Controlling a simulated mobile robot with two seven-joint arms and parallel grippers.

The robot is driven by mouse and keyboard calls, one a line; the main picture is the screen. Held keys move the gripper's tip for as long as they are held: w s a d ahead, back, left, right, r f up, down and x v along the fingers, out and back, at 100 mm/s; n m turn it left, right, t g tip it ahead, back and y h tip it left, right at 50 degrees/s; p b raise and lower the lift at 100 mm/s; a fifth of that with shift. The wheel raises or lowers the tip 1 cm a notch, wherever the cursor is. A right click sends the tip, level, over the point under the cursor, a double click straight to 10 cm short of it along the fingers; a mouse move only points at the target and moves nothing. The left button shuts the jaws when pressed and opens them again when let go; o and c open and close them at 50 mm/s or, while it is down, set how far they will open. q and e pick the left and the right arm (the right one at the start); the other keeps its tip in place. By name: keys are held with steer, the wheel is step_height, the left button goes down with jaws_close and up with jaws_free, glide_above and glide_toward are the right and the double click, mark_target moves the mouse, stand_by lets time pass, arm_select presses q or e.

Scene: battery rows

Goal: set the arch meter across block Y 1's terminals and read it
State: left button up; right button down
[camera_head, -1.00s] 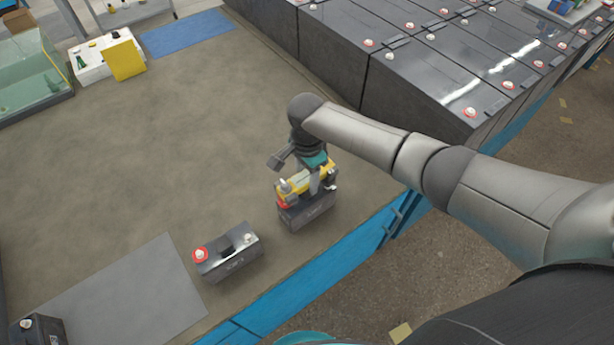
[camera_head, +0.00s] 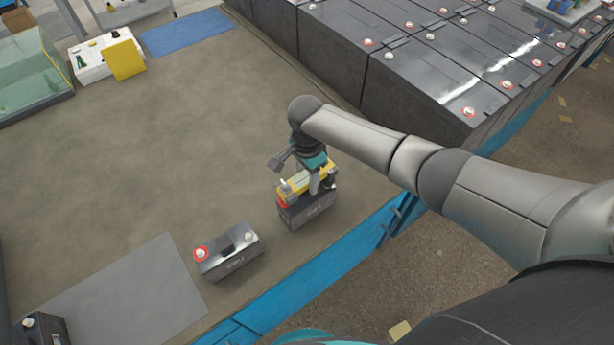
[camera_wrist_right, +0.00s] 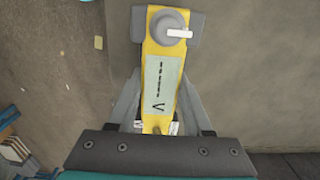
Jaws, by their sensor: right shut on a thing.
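The yellow arch meter (camera_head: 297,184) lies lengthwise over the top of a dark battery block (camera_head: 308,211) near the table's front edge. My right gripper (camera_head: 315,182) is shut on the meter from above. In the right wrist view the meter (camera_wrist_right: 152,48) sits between my fingers. Its pale display (camera_wrist_right: 163,83) shows a row of dashes and a V, with no digits. A red-ringed terminal shows at the block's left end. I cannot tell whether the meter's feet touch both terminals. The block's label is too small to read. My left gripper is not in view.
A second dark block (camera_head: 229,251) with a red-ringed terminal stands to the left, near a grey mat (camera_head: 120,295). Another dark block (camera_head: 40,330) is at the lower left. Large battery rows (camera_head: 440,70) fill the back right. The table's middle is clear.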

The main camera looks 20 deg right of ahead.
mark_target(306, 176)
steer(key=shift+f+b, duration=0.55)
steer(key=shift+f, duration=0.45)
steer(key=shift+c, duration=1.2)
jaws_free()
step_height(306, 176, up, 15)
steer(key=p, duration=0.3)
steer(key=shift+r+p, duration=0.2)
steer(key=shift+p, duration=0.15)
